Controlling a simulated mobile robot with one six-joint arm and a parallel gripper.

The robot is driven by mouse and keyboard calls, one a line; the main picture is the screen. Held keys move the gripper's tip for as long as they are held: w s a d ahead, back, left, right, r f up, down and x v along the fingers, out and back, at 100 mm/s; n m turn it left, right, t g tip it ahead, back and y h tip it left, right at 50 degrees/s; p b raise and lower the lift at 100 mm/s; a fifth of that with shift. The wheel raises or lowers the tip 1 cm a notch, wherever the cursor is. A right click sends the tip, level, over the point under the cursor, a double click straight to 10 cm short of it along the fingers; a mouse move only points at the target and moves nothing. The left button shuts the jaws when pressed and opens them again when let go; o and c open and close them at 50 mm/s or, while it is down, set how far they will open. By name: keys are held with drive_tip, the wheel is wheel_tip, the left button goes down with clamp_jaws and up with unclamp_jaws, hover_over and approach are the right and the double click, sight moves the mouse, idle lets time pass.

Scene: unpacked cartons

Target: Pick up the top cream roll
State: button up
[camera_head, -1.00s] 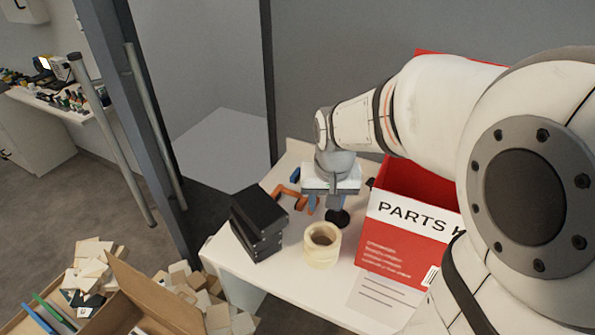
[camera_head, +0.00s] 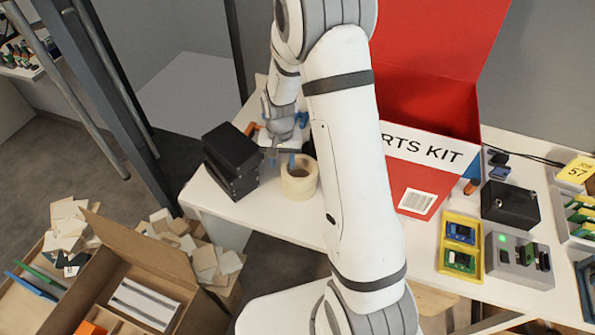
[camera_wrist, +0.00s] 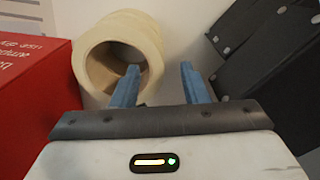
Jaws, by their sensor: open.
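The cream rolls stand in a stack on the white table; the top cream roll (camera_head: 299,183) has its open hole facing up. In the wrist view the top cream roll (camera_wrist: 110,34) is at upper left, its hole facing me. My gripper (camera_head: 281,159) is at the stack's upper left side in the head view, pointing down. In the wrist view my gripper (camera_wrist: 160,85) has its two blue fingers apart with nothing held. The left finger overlaps the roll's rim and hole; the right finger is beyond its right side. I cannot tell whether they touch.
A stack of black boxes (camera_head: 231,160) stands close left of the rolls. A red parts kit carton (camera_head: 415,185) stands to the right, partly behind my arm. Orange and blue items lie behind my gripper. Further right are a yellow tray (camera_head: 444,240) and a grey device (camera_head: 518,262).

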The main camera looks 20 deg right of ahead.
sight(283, 168)
drive_tip(key=f, duration=0.4)
drive_tip(key=shift+s+d+p, duration=0.1)
drive_tip(key=shift+s+p, duration=0.1)
drive_tip(key=shift+p, duration=0.15)
clamp_jaws()
